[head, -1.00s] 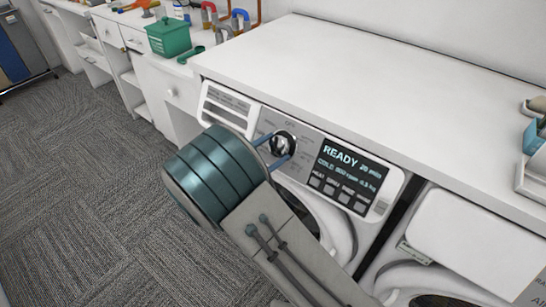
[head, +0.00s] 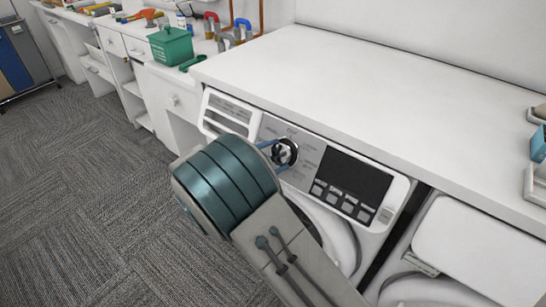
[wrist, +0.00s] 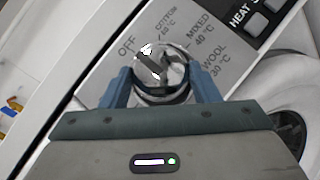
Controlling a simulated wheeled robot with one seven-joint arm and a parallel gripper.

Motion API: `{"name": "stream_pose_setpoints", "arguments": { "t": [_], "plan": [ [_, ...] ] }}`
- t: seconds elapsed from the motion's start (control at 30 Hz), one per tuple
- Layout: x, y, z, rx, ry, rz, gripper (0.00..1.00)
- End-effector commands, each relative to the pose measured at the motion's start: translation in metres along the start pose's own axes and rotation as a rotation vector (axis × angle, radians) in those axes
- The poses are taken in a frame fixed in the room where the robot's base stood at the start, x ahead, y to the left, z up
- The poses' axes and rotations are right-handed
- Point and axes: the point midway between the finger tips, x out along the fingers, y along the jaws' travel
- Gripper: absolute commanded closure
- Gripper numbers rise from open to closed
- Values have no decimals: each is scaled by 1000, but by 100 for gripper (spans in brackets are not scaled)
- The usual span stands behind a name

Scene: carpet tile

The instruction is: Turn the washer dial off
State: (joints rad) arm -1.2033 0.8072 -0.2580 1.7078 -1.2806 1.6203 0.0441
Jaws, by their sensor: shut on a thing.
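The washer (head: 340,225) stands under the white counter with its control panel facing me. Its round chrome dial (head: 286,153) is on the panel, left of the display (head: 354,174), which is dark. My gripper (head: 276,150) reaches the dial from the front left and is shut on it. In the wrist view the two blue fingers sit on either side of the dial (wrist: 163,65). Printed labels OFF (wrist: 127,46), COTTON, MIXED and WOOL surround it, OFF being at the upper left. Glare and the fingers make the dial's exact pointing direction hard to read.
The white countertop (head: 370,90) runs above the washer. A second machine (head: 465,250) stands to the right. A green box (head: 171,45) and clamps (head: 243,30) lie on the bench at the back left. Carpet floor (head: 80,190) at left is clear.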

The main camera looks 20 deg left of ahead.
Motion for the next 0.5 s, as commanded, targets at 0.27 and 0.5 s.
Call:
{"name": "stream_pose_setpoints", "arguments": {
  "t": [0.27,0.5],
  "plan": [
    [-1,0,0,-1,2,1,23],
    [-4,0,0,-1,1,1,23]
  ]
}}
